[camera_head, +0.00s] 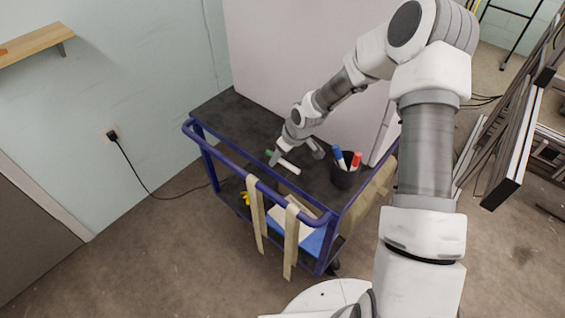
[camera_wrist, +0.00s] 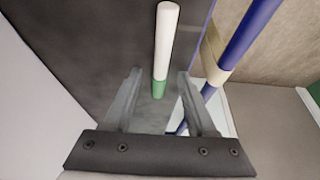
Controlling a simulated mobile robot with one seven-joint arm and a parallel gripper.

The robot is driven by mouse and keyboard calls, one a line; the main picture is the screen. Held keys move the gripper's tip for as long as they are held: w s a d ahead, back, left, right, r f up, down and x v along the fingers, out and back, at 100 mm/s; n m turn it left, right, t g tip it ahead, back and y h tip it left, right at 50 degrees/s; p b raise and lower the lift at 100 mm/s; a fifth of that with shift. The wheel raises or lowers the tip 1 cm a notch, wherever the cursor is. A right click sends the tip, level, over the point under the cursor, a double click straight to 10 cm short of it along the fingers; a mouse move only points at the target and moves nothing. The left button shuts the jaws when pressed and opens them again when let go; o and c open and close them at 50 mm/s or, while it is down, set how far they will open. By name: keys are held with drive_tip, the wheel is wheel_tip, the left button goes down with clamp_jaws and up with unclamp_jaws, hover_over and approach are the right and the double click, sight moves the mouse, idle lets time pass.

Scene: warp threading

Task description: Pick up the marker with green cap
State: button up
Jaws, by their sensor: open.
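The marker with green cap lies on the dark top of the cart; its white body (camera_head: 289,166) shows just beyond my gripper, with a bit of green at its left end. In the wrist view the white marker body (camera_wrist: 166,38) points away from me, and its green cap (camera_wrist: 159,89) is between the two fingers. My gripper (camera_wrist: 159,75) is open, with one finger on each side of the cap and a gap to both. In the head view my gripper (camera_head: 275,157) is small and low over the cart top; its height above it is hard to tell.
A black cup (camera_head: 345,176) holding a blue marker (camera_head: 338,154) and a red marker (camera_head: 356,161) stands to the right. The blue cart rail (camera_head: 262,186) runs along the near side, with beige straps (camera_head: 291,240) hanging from it. A pale panel (camera_head: 300,60) stands behind the cart.

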drive_tip(key=shift+f, duration=0.15)
idle(0.3)
clamp_jaws()
idle(0.5)
